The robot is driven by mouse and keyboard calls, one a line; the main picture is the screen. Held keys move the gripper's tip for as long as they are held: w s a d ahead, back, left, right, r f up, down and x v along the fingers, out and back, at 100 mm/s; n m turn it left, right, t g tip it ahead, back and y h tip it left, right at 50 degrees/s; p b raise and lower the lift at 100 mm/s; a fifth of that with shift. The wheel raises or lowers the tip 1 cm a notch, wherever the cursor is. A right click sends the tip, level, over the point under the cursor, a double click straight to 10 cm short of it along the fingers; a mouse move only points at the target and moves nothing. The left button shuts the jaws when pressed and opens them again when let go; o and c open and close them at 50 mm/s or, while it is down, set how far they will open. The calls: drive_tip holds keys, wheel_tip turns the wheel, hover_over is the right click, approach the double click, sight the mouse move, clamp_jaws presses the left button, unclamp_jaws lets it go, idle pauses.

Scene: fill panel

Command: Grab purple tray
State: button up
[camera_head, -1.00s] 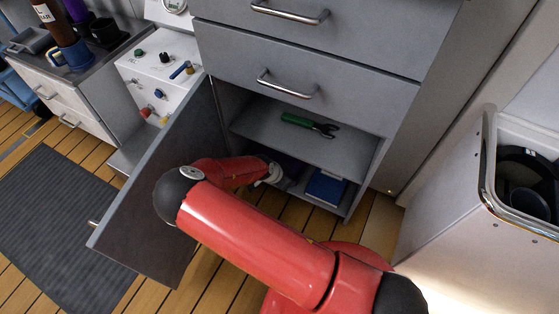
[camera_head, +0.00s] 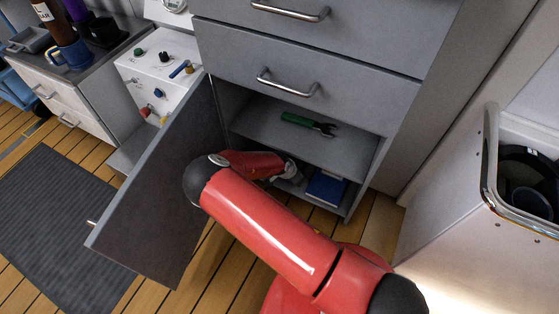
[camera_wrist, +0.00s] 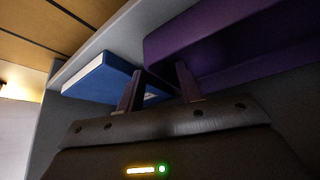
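The purple tray (camera_wrist: 235,42) fills the upper right of the wrist view, inside the lower compartment of the open cabinet. In the head view it is not clearly visible, in shadow behind my arm. My gripper (camera_wrist: 160,70) is inside this compartment. Its two fingers stand apart with nothing seen held between them. The right fingertip is close to the tray's lower edge; I cannot tell whether it touches. In the head view my gripper (camera_head: 294,174) is at the compartment opening, left of a blue box-like object.
The blue object (camera_head: 326,187) lies beside the tray and also shows in the wrist view (camera_wrist: 98,80). A shelf (camera_head: 270,130) above holds a green-handled tool (camera_head: 308,124). The open cabinet door (camera_head: 160,190) stands left of my arm. A bin (camera_head: 470,190) is at right.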

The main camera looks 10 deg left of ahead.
clamp_jaws()
drive_tip(key=shift+r, duration=0.15)
